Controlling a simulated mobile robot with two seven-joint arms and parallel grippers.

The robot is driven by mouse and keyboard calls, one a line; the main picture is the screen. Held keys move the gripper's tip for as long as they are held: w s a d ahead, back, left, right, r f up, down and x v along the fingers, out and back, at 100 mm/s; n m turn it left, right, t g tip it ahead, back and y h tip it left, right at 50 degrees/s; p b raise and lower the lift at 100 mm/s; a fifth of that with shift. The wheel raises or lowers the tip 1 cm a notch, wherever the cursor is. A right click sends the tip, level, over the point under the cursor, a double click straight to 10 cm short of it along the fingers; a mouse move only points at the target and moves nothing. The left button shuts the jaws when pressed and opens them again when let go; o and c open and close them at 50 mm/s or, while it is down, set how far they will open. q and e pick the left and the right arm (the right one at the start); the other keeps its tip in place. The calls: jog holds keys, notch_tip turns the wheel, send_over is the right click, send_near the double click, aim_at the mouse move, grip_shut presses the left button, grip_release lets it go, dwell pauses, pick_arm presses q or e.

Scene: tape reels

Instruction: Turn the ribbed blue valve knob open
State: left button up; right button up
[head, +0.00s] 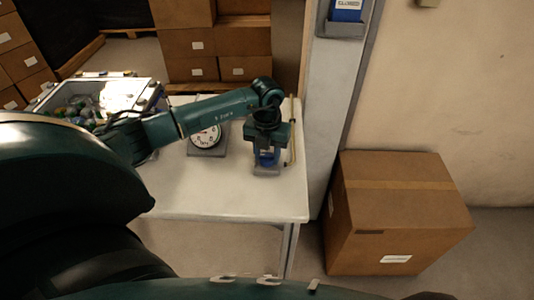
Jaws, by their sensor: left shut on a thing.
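The blue valve knob (266,158) shows as a small blue patch under my left gripper, on a grey base (267,171) near the right end of the white table. My left gripper (266,151) points down from above and is shut on the knob. The gripper hides most of the knob, so its ribs and turn angle cannot be made out. A round dial gauge (205,137) with a white face stands on the table to the left of the knob. My right gripper is not in view.
The white table (225,200) is bare in front. A bin (85,98) of mixed round items is at the back left. Cardboard boxes (190,42) are stacked behind. A large carton (395,212) stands on the floor right of the table, near a grey post (335,110).

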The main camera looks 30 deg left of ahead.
pick_arm(q)
jog(key=m+b, duration=0.2)
jog(key=m, duration=0.1)
jog(key=shift+a+f+m, duration=0.1)
jog(key=shift+f+m, duration=0.05)
jog(key=shift+m, duration=0.15)
jog(key=m+b, duration=0.4)
jog(key=m, duration=0.1)
jog(key=shift+w, duration=0.1)
jog(key=m+b, duration=0.2)
jog(key=m, duration=0.2)
jog(key=m+b, duration=0.1)
jog(key=m, duration=0.1)
jog(key=shift+m, duration=0.3)
jog(key=shift+m+b, duration=0.5)
jog(key=shift+m, duration=0.5)
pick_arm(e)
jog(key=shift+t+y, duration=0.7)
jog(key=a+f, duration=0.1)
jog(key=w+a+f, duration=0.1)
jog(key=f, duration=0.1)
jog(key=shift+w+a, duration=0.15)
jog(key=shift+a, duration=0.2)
pick_arm(q)
jog(key=shift+r+m, duration=0.2)
jog(key=shift+m, duration=0.1)
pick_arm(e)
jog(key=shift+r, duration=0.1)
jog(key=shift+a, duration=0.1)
